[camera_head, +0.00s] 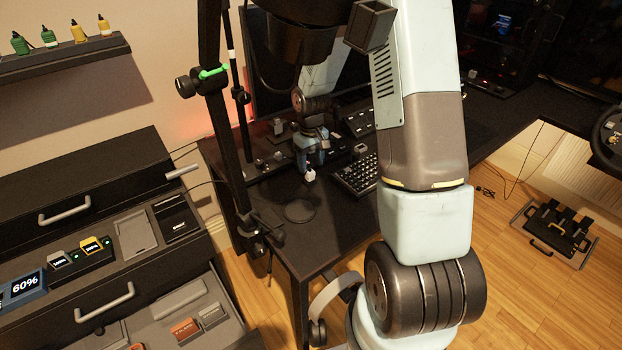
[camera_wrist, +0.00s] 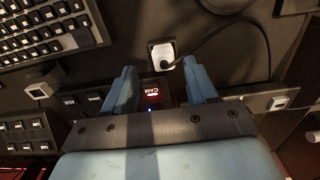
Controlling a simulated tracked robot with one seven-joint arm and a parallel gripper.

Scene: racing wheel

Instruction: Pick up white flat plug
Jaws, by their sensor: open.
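A white square piece with a rounded lighter part and a dark cable, seemingly the white flat plug (camera_wrist: 162,54), shows in the wrist view just beyond my fingertips. It lines up with the gap between them. My gripper (camera_wrist: 161,76) is open, with one blue finger on each side and nothing held. In the head view, my gripper (camera_head: 311,152) points down over the dark desk (camera_head: 270,218), and a small white piece (camera_head: 310,175) shows right under its fingertips. I cannot tell whether the fingers touch it.
A black keyboard (camera_wrist: 45,32) lies to the left in the wrist view. A red-lit module marked CAM (camera_wrist: 153,91) sits between the fingers. A dark cable (camera_wrist: 225,28) arcs right from the plug. A round dark pad (camera_head: 300,210) lies near the desk's front.

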